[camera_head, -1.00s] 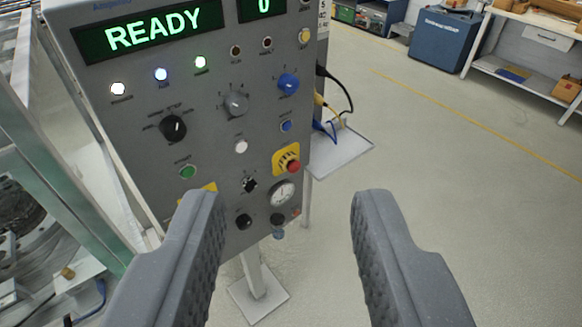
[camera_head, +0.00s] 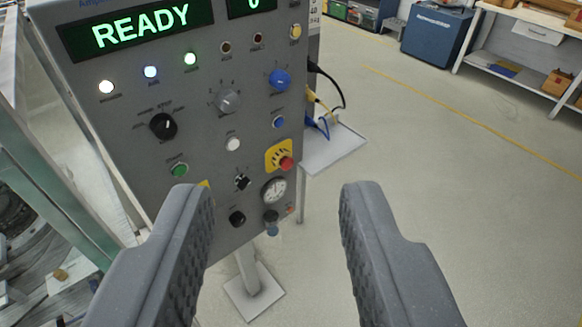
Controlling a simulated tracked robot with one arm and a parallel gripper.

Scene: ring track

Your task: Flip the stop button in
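A grey control panel (camera_head: 205,170) stands on a post at the left, its screen (camera_head: 127,29) reading READY. The red stop button (camera_head: 286,163) sits on a yellow plate (camera_head: 279,151) at the panel's lower right. My gripper (camera_head: 275,190) is open and empty, its two dark grey fingers wide apart in front of the panel's lower part. In the picture, the stop button is slightly above the fingertips, between them. No contact with the button shows. The left finger hides part of the panel's lower left.
A black knob (camera_head: 163,126), a blue knob (camera_head: 279,79), a green button (camera_head: 180,169) and a gauge (camera_head: 274,189) share the panel. The floor (camera_head: 450,190) at the right is clear; a blue cabinet (camera_head: 435,38) stands far back.

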